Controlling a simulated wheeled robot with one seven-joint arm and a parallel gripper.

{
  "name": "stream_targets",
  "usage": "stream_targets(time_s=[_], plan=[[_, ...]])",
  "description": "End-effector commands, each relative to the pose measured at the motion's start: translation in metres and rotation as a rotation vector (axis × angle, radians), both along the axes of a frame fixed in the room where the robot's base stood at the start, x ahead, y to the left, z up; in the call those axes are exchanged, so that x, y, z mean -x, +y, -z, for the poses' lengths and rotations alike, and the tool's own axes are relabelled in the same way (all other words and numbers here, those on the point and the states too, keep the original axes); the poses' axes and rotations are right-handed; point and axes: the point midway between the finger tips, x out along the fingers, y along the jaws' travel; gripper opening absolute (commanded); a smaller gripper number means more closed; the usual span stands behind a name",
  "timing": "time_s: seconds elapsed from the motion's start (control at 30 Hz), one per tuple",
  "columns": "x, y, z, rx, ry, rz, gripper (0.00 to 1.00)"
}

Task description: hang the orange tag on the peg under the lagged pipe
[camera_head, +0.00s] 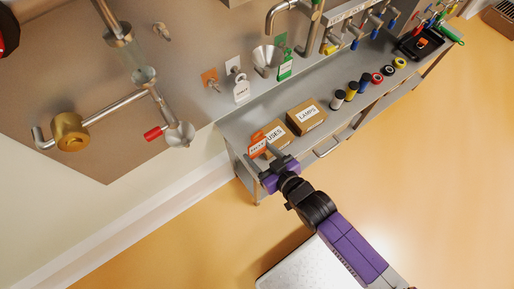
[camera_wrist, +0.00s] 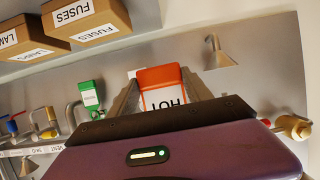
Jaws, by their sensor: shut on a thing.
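My gripper (camera_head: 264,158) is shut on the orange tag (camera_head: 257,147), held in front of the bench beside the FUSES box. In the wrist view the tag (camera_wrist: 162,90) stands between both fingers, its orange border and white face with "HOT" lettering showing. An orange plate (camera_head: 209,75) with a small bare peg (camera_head: 215,87) is on the steel panel. A white plate (camera_head: 233,64) beside it bears a white tag (camera_head: 241,90). A green tag (camera_head: 286,66) hangs farther right. I cannot tell which pipe is the lagged one.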

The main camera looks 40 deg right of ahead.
Motion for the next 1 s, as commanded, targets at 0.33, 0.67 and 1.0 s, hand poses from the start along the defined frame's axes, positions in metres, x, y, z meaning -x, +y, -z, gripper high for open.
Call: stream_targets(time_s=[0.33, 0.67, 1.0], plan=[[0.020, 0.000, 0.000, 0.000, 0.002, 0.000, 0.18], [0.037, 0.000, 0.000, 0.000, 0.001, 0.000, 0.18], [0.047, 0.000, 0.000, 0.000, 0.000, 0.000, 0.18]])
